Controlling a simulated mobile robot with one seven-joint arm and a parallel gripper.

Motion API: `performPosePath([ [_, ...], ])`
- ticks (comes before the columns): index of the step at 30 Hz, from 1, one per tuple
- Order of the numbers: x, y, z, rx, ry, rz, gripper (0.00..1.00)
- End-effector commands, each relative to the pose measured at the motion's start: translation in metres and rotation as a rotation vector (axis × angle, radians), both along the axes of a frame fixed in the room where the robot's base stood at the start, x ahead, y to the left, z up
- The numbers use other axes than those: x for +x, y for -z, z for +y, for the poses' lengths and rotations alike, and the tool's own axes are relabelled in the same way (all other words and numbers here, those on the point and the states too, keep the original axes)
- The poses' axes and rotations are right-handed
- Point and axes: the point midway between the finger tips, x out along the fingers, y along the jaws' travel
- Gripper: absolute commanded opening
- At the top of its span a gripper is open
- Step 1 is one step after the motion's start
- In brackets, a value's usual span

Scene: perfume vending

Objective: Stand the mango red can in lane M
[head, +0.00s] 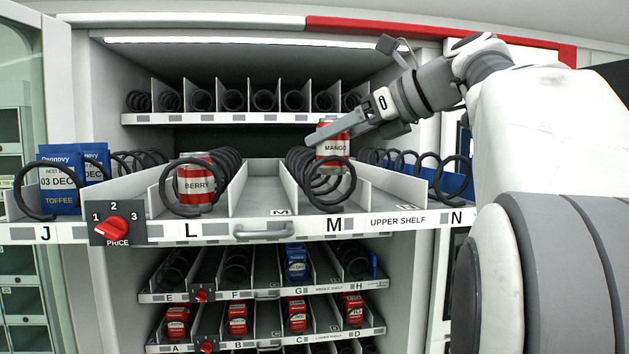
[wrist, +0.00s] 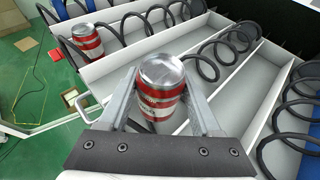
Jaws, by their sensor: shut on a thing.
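The red and white mango can (head: 335,150) is upright between the fingers of my gripper (head: 345,131). In the head view it is at lane M (head: 333,222), and front loops of that lane's black coil (head: 322,188) cross its lower part. In the wrist view the mango can (wrist: 160,84) shows its silver lid, with one finger of my gripper (wrist: 160,100) on each side. I cannot tell whether its base touches the lane floor.
A red berry can (head: 196,184) stands in the coil of lane L, left of lane M; it also shows in the wrist view (wrist: 87,41). Blue toffee boxes (head: 62,185) are in lane J. Low dividers separate the lanes. A red price knob (head: 111,227) is on the front.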

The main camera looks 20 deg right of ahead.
Motion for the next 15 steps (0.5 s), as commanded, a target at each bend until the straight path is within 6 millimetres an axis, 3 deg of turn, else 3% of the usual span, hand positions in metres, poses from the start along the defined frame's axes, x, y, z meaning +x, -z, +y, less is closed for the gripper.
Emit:
performPosePath([
  [4, -0.005, 0.007, 0.012, 0.000, 0.000, -0.001, 0.00],
  [15, -0.005, 0.046, 0.013, 0.001, -0.001, 0.001, 0.00],
])
